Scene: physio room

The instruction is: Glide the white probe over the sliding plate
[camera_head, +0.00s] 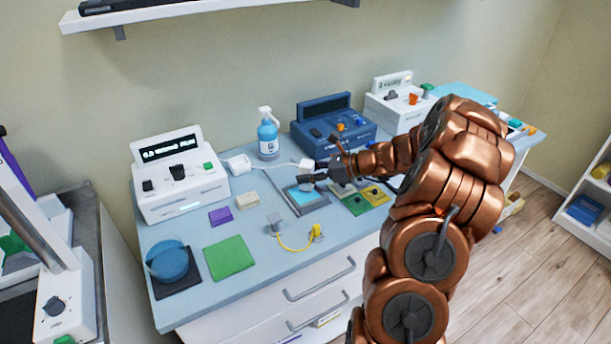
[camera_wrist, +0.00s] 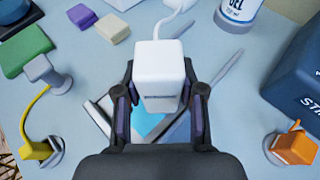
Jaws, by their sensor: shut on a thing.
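The white probe (camera_head: 305,164) is a blocky white piece with a white cable. It also shows in the wrist view (camera_wrist: 158,72), between the two dark fingers of my gripper (camera_wrist: 160,92). My gripper (camera_head: 317,172) is shut on the probe. The sliding plate (camera_head: 306,199), a grey-framed plate with a light blue surface, lies on the worktop below my gripper. In the wrist view the probe and fingers hide much of the plate (camera_wrist: 150,122). I cannot tell whether the probe touches it.
A white console (camera_head: 180,185) with a lit display stands left, a dark blue device (camera_head: 335,125) behind. A gel bottle (camera_head: 268,135) stands near the wall. Yellow-cabled plugs (camera_head: 295,243), a green pad (camera_head: 230,258) and green and yellow plates (camera_head: 373,194) lie around the sliding plate.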

